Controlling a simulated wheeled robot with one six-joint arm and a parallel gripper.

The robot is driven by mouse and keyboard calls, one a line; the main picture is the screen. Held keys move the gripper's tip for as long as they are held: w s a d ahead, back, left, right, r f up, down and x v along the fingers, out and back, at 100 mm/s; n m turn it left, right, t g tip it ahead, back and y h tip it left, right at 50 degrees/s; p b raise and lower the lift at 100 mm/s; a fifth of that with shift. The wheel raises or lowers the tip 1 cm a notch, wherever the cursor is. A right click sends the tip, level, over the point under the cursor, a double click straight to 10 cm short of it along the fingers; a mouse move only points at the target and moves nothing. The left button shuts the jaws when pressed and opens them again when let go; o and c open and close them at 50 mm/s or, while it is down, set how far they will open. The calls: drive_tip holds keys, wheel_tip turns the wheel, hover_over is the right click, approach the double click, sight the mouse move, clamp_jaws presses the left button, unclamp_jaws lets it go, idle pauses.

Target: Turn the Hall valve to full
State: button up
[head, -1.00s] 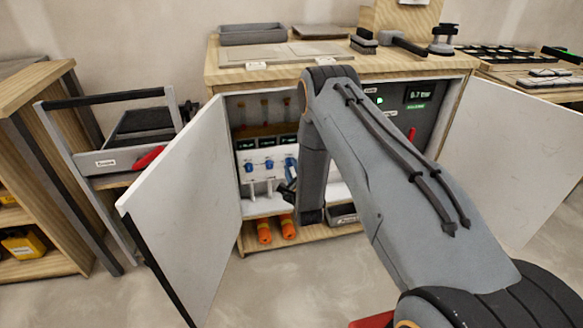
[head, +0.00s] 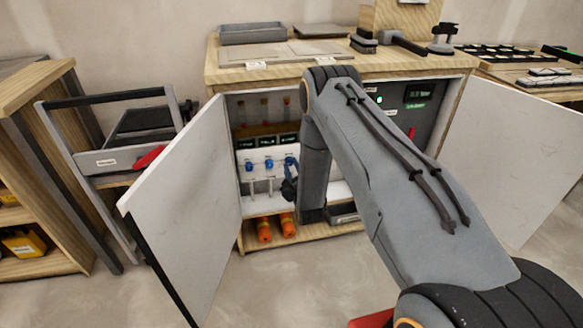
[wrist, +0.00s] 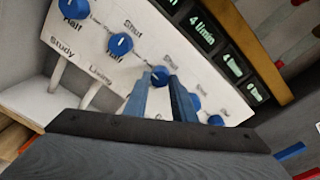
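The valve panel (head: 262,185) is inside the open cabinet, with a row of blue knobs. In the wrist view, one knob (wrist: 73,8) is labelled Study, with Half beside it. Another knob (wrist: 120,43) is labelled Living, with Shut above it. Further along, a knob (wrist: 160,75) shows between the tips of my gripper (wrist: 161,80). Its name label is mostly covered by my fingers, so I cannot read Hall. The fingers are apart on either side of this knob, and I see no clear contact. In the head view, my gripper (head: 290,182) is low at the panel's right.
The left cabinet door (head: 180,205) and right door (head: 515,160) stand open. Two orange cylinders (head: 276,229) lie below the panel. Flow displays (wrist: 205,32) run above the knobs; one reads 4 l/min. A dark unit with a green display (head: 417,97) is at right.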

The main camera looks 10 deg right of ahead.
drive_tip(key=o, duration=0.4)
drive_tip(key=shift+a, duration=0.1)
drive_tip(key=shift+o, duration=0.2)
drive_tip(key=shift+s, duration=0.1)
drive_tip(key=s, duration=0.7)
drive_tip(key=shift+s+r+p, duration=0.25)
drive_tip(key=shift+s+p, duration=0.1)
